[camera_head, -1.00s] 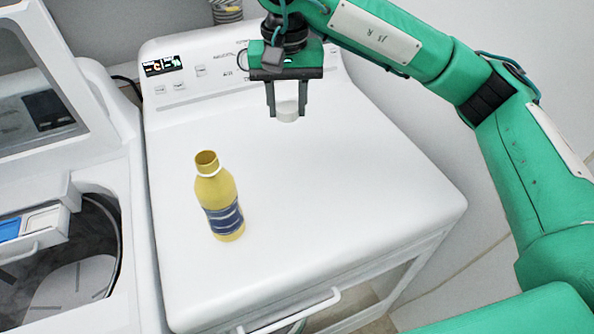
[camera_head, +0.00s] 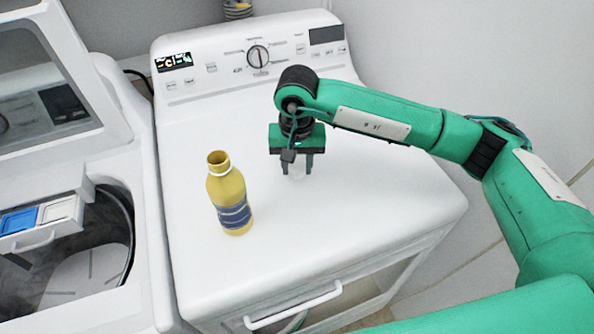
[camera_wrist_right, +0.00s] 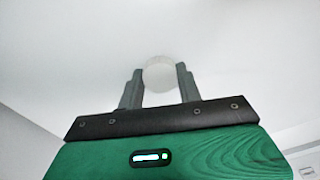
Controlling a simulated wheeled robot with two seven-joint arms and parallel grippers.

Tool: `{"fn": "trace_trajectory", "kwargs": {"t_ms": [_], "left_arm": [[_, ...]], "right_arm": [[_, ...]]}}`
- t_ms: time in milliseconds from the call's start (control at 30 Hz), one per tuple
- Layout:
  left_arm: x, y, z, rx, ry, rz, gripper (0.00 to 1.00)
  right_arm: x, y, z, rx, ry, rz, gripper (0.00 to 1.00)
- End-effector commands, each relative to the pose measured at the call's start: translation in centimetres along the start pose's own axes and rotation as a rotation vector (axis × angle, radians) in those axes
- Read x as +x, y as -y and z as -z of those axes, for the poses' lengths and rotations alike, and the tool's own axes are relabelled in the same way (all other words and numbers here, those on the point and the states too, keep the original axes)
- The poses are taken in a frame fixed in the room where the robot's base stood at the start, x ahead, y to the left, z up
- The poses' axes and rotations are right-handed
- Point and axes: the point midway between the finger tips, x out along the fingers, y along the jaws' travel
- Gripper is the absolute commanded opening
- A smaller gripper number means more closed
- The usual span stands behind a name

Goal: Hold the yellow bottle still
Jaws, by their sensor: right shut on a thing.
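The yellow bottle (camera_head: 226,187) stands upright on the white machine's top. It has an open mouth, a white ring at the neck and a blue label low on its body. My right gripper (camera_head: 298,168) is to the right of the bottle, apart from it, with its fingers pointing down. It is shut on a small white round cap, which shows between the fingertips in the right wrist view (camera_wrist_right: 159,73). In the head view the cap barely stands out against the white top. My left gripper is not in view, and nothing grips the bottle.
The white machine (camera_head: 375,235) has a back panel with a knob (camera_head: 258,56) and a small display. At left an open washer (camera_head: 150,290) shows its drum and a drawer with a blue compartment (camera_head: 18,222).

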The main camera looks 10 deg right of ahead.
Motion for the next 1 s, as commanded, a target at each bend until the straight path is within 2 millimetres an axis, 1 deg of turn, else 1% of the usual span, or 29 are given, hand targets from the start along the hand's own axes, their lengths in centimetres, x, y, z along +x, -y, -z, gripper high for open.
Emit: {"fn": "trace_trajectory", "kwargs": {"t_ms": [133, 233, 467, 633, 667, 700, 767, 1000], "left_arm": [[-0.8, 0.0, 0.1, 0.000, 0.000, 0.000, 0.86], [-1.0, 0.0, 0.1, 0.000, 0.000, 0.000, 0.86], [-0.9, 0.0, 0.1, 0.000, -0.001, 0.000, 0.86], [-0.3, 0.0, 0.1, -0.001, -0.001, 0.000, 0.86], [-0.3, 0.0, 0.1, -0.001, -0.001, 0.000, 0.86], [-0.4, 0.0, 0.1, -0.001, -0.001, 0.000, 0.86], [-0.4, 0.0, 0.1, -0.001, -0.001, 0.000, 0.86], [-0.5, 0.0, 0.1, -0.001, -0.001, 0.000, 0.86]], "right_arm": [[2.2, -0.1, -0.1, 0.001, 0.007, -0.002, 0.08], [3.4, 0.0, -0.1, 0.000, 0.004, -0.001, 0.08], [3.6, 0.0, -0.1, -0.001, 0.001, 0.000, 0.08], [4.0, 0.0, -0.1, -0.001, 0.001, -0.001, 0.08], [3.9, 0.0, -0.1, -0.001, 0.001, -0.001, 0.37], [3.8, 0.0, -0.1, -0.001, 0.001, -0.001, 0.45], [3.8, 0.0, -0.1, -0.001, 0.001, -0.001, 0.57], [3.8, 0.0, -0.1, 0.000, 0.001, -0.001, 0.57]]}}
